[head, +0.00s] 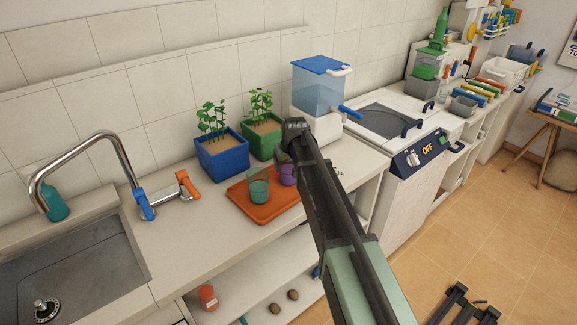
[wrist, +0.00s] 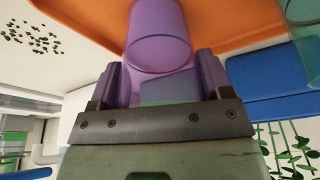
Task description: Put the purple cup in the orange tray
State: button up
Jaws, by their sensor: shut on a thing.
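The purple cup (head: 287,175) is translucent and shows at the back right part of the orange tray (head: 268,213), partly hidden by my arm. In the wrist view the purple cup (wrist: 158,38) sits between the two fingers of my gripper (wrist: 158,78), which is shut on it. The orange tray (wrist: 235,22) lies beyond it there. I cannot tell whether the cup's base touches the tray. In the head view my gripper (head: 287,155) is mostly hidden behind my wrist.
A green translucent cup (head: 258,188) stands in the tray, left of the purple cup. Blue (head: 221,158) and green (head: 262,138) planters stand behind the tray. A blue-lidded dispenser (head: 318,90) is at the right. A sink (head: 75,265) is at the left.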

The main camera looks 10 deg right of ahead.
jog(key=o, duration=1.1)
jog(key=a+p+v, duration=0.1)
jog(key=p+v, duration=1.1)
jog(key=v, duration=0.1)
jog(key=shift+s+d+f+m+g+h+b, duration=0.1)
jog(key=shift+s+f+m+g+b, duration=0.4)
jog(key=shift+s, duration=4.5)
jog(key=shift+s+d+f+m+g+h+b, duration=0.1)
jog(key=shift+s+f+g+b, duration=0.8)
jog(key=shift+s, duration=4.15)
jog(key=shift+s+f+m+g+h+b, duration=0.2)
jog(key=shift+s+f, duration=0.8)
jog(key=shift+s, duration=4)
